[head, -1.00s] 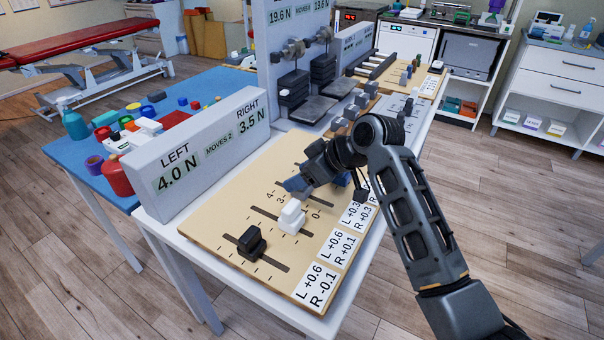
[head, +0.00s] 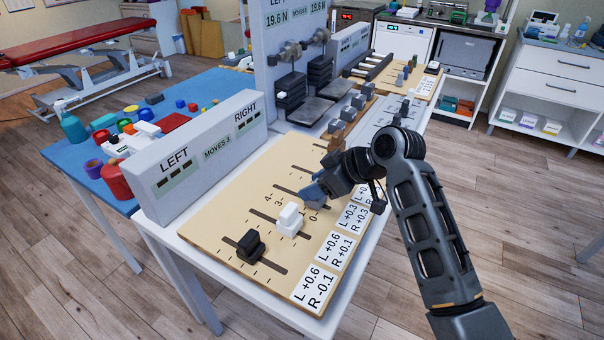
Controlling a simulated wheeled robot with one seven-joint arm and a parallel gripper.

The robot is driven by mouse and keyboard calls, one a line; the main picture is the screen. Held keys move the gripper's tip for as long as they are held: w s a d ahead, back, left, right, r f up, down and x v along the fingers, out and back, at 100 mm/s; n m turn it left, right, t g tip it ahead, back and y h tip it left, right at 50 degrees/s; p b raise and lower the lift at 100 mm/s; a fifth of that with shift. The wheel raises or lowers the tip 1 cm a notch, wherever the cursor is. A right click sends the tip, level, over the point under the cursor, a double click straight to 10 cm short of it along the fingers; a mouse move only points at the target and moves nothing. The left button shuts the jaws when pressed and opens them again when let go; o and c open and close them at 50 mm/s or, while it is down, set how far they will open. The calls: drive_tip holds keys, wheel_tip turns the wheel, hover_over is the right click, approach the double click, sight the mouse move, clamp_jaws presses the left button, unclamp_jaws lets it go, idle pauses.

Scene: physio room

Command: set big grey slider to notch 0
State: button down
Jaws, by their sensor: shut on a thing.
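The tan slider board (head: 215,222) lies on the white table, with several dark slots and notch marks. My gripper (head: 314,193) is low over the slot behind the white slider, near the end marked 0. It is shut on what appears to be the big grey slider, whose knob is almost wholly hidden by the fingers. The white slider (head: 290,219) stands beside my gripper, towards the front. The black slider (head: 250,246) stands in the front slot. The display box (head: 200,150) reads dashes for LEFT and RIGHT, and MOVES 3.
White label cards (head: 334,248) line the board's right edge. Behind stand a tall grey panel (head: 282,50) and other boards with knobs. A blue table (head: 75,150) with small coloured objects is at the left. Wooden floor is clear at the right.

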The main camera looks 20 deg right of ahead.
drive_tip(key=shift+s+d+r, duration=0.1)
drive_tip(key=shift+s+d, duration=0.35)
drive_tip(key=shift+s, duration=0.2)
drive_tip(key=shift+s+d+f, duration=0.2)
drive_tip(key=shift+s, duration=0.05)
drive_tip(key=c, duration=0.5)
unclamp_jaws()
drive_tip(key=shift+r, duration=0.1)
drive_tip(key=shift+v, duration=3.95)
